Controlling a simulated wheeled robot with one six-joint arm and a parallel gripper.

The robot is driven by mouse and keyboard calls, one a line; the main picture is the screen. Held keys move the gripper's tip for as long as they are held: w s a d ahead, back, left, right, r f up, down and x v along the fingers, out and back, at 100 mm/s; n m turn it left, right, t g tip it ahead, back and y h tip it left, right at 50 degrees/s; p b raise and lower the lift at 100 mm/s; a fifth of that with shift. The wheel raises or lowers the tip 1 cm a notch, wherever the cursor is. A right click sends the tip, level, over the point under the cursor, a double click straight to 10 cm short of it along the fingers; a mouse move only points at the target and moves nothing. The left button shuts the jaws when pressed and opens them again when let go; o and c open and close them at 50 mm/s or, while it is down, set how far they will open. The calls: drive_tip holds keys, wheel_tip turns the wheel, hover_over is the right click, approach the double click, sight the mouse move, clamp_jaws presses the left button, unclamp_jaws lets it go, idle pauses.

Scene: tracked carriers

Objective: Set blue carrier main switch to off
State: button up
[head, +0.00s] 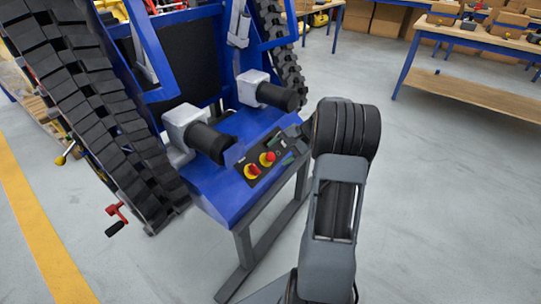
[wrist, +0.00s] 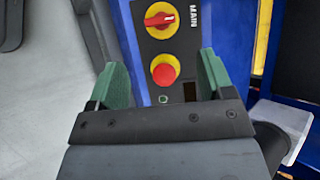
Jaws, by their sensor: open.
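The blue carrier (head: 215,187) stands at the centre left of the head view, with a dark control panel on its front. The main switch (head: 252,171) is a red rotary handle on a yellow disc. In the wrist view the main switch (wrist: 160,20) sits at the top beside the label MAIN, its handle lying roughly across the picture, crosswise to the lettering. My gripper (wrist: 160,62) is open and empty, its green fingers apart on either side of the panel's lower part. In the head view my gripper (head: 293,135) is at the panel's right end.
A red mushroom button (wrist: 165,70) on a yellow base lies between the main switch and my gripper. Black cylinders (head: 210,142) stick out above the panel. A red-handled crank (head: 117,219) is at the left. Open floor lies to the right, with a workbench (head: 470,88) behind.

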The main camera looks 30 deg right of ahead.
drive_tip(key=shift+v, duration=0.8)
drive_tip(key=s+a+r+n+h+p, duration=0.2)
drive_tip(key=s+a+r+p, duration=0.3)
drive_tip(key=r+p, duration=0.4)
drive_tip(key=s+a+r+n+h+p, duration=0.3)
drive_tip(key=s+a+r+n+p, duration=0.2)
drive_tip(key=r, duration=0.8)
drive_tip(key=s+a+r+n+h+p, duration=0.3)
drive_tip(key=s+a+r+p, duration=0.4)
drive_tip(key=p, duration=0.7)
wheel_tip(320, 180, up, 5)
drive_tip(key=a, duration=0.2)
drive_tip(key=shift+a+f+n+g, duration=0.25)
drive_tip(key=shift+a+n+g, duration=0.05)
drive_tip(key=shift+n+g, duration=0.1)
drive_tip(key=shift+s+r+p, duration=0.15)
drive_tip(key=shift+s+p, duration=0.15)
drive_tip(key=shift+c, duration=0.3)
